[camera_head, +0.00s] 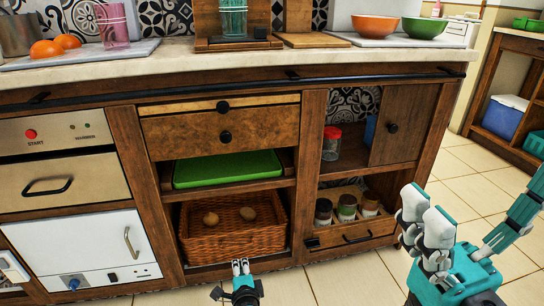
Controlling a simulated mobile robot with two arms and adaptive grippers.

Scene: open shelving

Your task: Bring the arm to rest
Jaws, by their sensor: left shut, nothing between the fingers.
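My left gripper (240,266) shows at the bottom, left of the picture's middle. Its two short fingertips are together with nothing between them. It is in front of the lower part of the wooden cabinet (225,131), just below the wicker basket (235,238) in the picture, and holds nothing. Whether it touches the cabinet cannot be told.
The basket holds two brownish round items, under a green tray (226,168). Several jars (347,207) stand in a lower right compartment. The counter (168,57) carries an orange bowl (375,26) and a green bowl (424,27). Tiled floor (352,281) lies clear between my arms.

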